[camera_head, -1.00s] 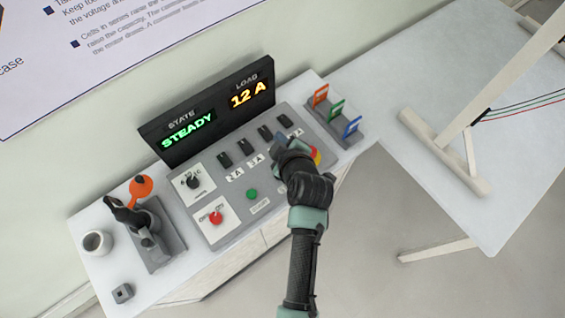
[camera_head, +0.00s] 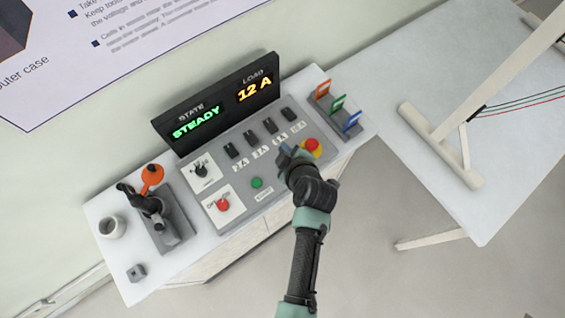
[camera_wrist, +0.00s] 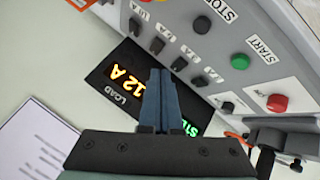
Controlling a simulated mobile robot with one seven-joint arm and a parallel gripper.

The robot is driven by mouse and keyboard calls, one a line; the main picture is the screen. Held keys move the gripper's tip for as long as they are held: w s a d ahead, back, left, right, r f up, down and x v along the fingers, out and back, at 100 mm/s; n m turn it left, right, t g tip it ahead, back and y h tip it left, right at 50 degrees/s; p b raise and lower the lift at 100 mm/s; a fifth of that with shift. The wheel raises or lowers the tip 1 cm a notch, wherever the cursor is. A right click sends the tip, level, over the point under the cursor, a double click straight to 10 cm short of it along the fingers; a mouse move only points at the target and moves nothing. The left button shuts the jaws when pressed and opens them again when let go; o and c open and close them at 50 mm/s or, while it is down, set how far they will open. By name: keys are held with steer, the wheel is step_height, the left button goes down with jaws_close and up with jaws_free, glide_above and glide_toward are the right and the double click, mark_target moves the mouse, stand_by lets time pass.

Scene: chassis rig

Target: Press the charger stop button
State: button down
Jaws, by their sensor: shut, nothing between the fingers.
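My gripper (camera_head: 286,151) is shut and empty, just left of the stop button in the head view. I see no contact with the button. The display (camera_head: 215,108) reads STEADY and 12 A.
A green START button (camera_head: 257,183), a red knob (camera_head: 223,204), a black dial (camera_head: 201,171) and several black switches (camera_head: 251,138) share the panel. Coloured tags (camera_head: 338,104) stand to the right. A lever unit (camera_head: 160,220) and a white cup (camera_head: 111,227) are at left.

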step_height(320, 180, down, 8)
steer(key=b, duration=0.6)
steer(key=shift+f, duration=0.1)
steer(key=shift+f+b, duration=0.1)
steer(key=shift+b, duration=0.2)
stand_by(1.4)
steer(key=shift+f+b, duration=0.35)
steer(key=shift+b, duration=0.1)
steer(key=shift+f+b, duration=0.45)
steer(key=shift+b, duration=0.1)
stand_by(0.5)
stand_by(0.3)
steer(key=shift+r+p, duration=0.7)
steer(key=shift+r, duration=0.2)
steer(key=shift+r, duration=0.1)
step_height(320, 180, up, 5)
steer(key=p, duration=0.4)
